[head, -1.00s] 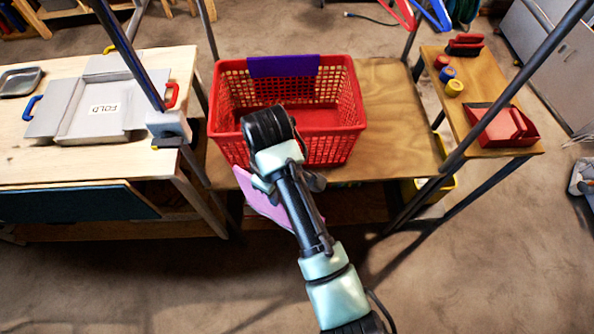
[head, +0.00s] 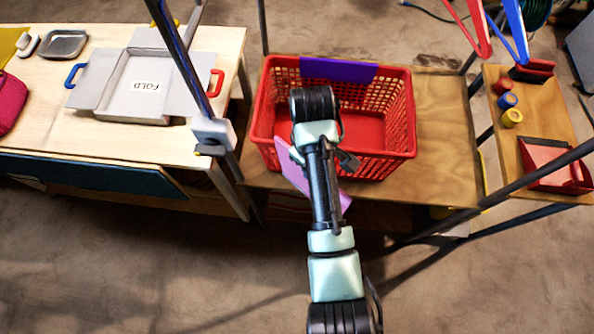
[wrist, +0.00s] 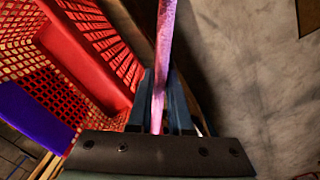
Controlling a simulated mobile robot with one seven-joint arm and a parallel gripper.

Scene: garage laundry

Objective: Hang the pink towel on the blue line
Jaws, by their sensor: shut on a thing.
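The pink towel (head: 292,170) shows in the head view as a pink-violet flap beside and behind my arm, in front of the red basket. In the wrist view the pink towel (wrist: 165,45) is a narrow strip running up from between the jaws. My gripper (wrist: 160,95) is shut on it. In the head view my arm hides the fingertips and much of the towel. The towel appears just outside the basket's front wall; I cannot tell whether it touches. I cannot clearly make out a blue line; dark slanted poles cross the head view.
The red basket (head: 398,150) stands on a wooden table (head: 450,120), a purple cloth (head: 338,70) over its far rim. A bench (head: 110,145) with a folding board (head: 145,85) is left. A small table (head: 560,115) and hangers (head: 515,30) are right. Floor in front is clear.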

